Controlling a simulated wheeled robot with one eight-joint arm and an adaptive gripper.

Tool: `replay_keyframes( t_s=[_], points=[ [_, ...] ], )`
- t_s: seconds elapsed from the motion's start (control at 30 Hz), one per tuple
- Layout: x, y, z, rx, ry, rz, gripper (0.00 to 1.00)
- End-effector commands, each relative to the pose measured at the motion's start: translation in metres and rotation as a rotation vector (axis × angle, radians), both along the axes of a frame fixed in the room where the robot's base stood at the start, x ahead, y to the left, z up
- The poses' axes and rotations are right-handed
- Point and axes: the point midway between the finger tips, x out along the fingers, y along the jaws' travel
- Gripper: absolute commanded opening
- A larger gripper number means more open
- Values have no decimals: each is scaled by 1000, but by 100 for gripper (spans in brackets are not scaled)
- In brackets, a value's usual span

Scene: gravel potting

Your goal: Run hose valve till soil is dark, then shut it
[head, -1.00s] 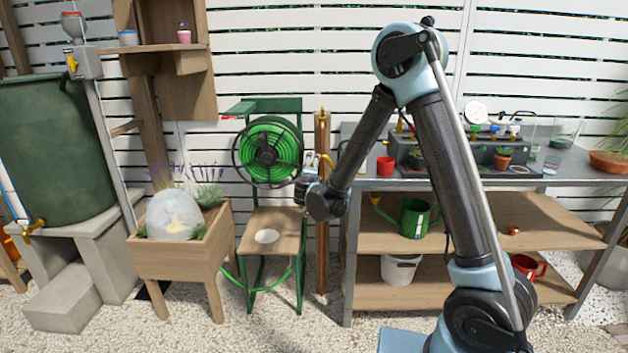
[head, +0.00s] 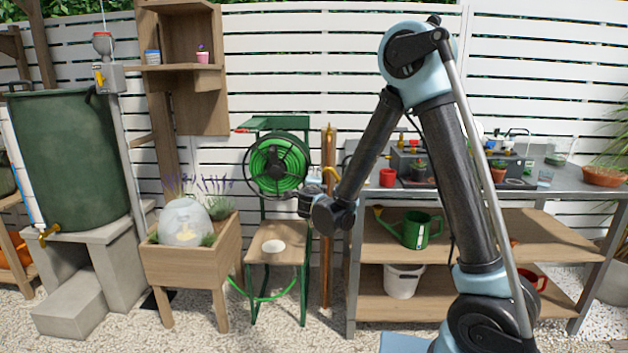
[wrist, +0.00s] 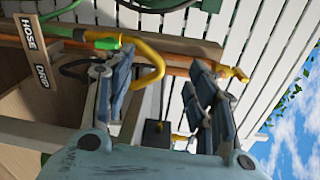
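In the wrist view, wooden labels read HOSE (wrist: 29,34) and DRIP (wrist: 42,76). A yellow curved pipe (wrist: 155,62) with a green connector (wrist: 108,43) runs behind my gripper (wrist: 158,65). My gripper is open, its two dark fingers apart, with nothing visibly held. A yellow tap (wrist: 236,73) lies beyond the right finger. The valve's setting is unclear.
A green barrel (head: 70,160) stands on concrete blocks at left. A stool-like green stand (head: 278,247) bears a white dish. The potting bench (head: 450,184) at right carries pots and a green watering can (head: 420,230). Gravel in front is mostly clear.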

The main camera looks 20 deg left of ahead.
Motion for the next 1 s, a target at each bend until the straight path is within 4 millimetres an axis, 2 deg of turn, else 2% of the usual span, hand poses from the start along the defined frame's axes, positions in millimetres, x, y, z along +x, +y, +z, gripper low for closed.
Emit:
replay_keyframes(
  t_s=[0.17,0.5,1.0],
  points=[
    [7,-4,-10,0,19,-2,52],
    [-22,-9,-2,0,7,-1,52],
    [-51,-16,0,0,4,-2,52]
  ],
)
